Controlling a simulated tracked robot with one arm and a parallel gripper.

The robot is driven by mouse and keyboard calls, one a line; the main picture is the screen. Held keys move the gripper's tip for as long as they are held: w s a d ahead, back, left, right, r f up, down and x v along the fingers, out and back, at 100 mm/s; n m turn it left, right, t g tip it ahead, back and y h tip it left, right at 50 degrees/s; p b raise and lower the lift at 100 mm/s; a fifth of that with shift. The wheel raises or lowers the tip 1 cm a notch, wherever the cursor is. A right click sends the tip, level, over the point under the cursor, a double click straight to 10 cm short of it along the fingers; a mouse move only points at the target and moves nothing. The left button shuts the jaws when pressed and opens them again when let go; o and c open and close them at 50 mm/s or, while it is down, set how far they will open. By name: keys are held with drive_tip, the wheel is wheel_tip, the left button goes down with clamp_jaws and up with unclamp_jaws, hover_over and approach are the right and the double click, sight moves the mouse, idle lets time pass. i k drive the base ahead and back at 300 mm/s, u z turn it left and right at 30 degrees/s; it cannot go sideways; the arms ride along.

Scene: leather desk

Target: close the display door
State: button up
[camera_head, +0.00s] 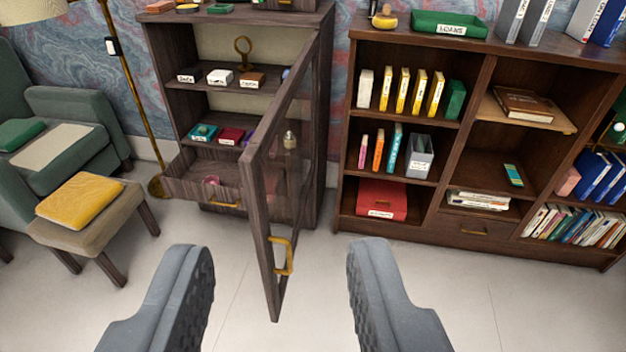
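The display door (263,190) is a dark wood frame with a clear pane. It stands swung wide open from the right side of the display cabinet (158,75), jutting toward me. Its brass handle (283,256) is near the free edge, low on the door. My gripper (281,285) is open, with one grey finger on each side of the picture's lower middle. The lower end of the door and the handle appear between the fingers in the picture. No contact shows, and I cannot tell the exact distance.
A drawer (205,188) is pulled out at the cabinet's bottom. A bookcase (478,140) with books stands at the right. A green armchair (75,115), a footstool (95,215) with a yellow cushion and a brass lamp pole (135,90) are at the left. The pale floor in front is clear.

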sight(252, 162)
drive_tip(key=z, duration=0.1)
drive_tip(key=i, duration=1)
drive_tip(key=z, duration=0.75)
drive_tip(key=k, duration=1.15)
drive_tip(key=u, duration=0.9)
drive_tip(key=i, duration=0.45)
drive_tip(key=u, duration=0.05)
